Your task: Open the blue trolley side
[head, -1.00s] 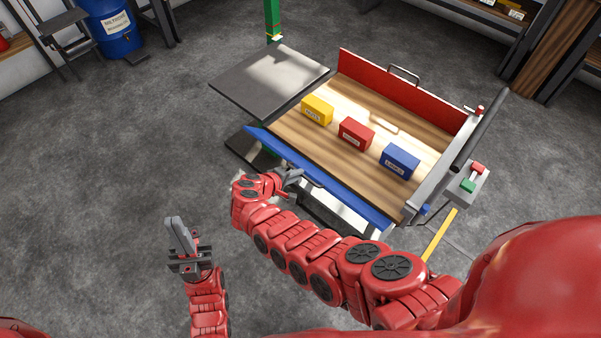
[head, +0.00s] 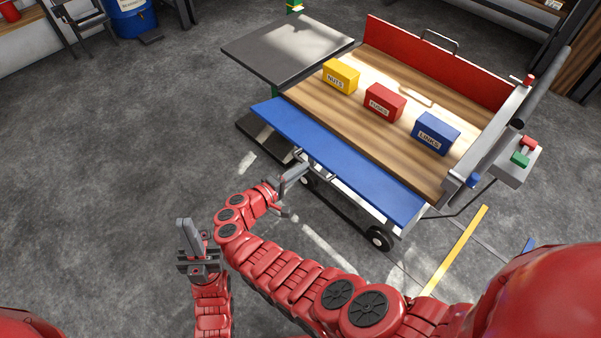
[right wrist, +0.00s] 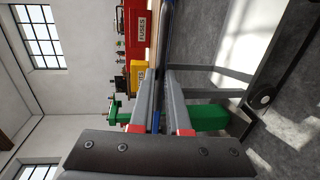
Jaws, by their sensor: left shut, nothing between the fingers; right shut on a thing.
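The trolley's blue side (head: 345,158) is a long panel along the near edge of the wooden deck (head: 400,142). It is folded outward, with its broad face showing in the head view. In the right wrist view it is a thin blue strip seen edge-on (right wrist: 168,22). My right gripper (head: 302,170) is at the panel's outer edge, shut on its handle, which the fingers mostly hide. The fingers also show in the right wrist view (right wrist: 160,98). My left gripper (head: 187,237) is shut and empty over the floor, left of the trolley and apart from it.
Yellow (head: 341,76), red (head: 385,102) and blue (head: 436,133) boxes stand on the deck. The red side (head: 440,65) is upright at the back. A dark platform (head: 288,45) adjoins the trolley's left end. A control box (head: 517,160) is at right. Floor at left is clear.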

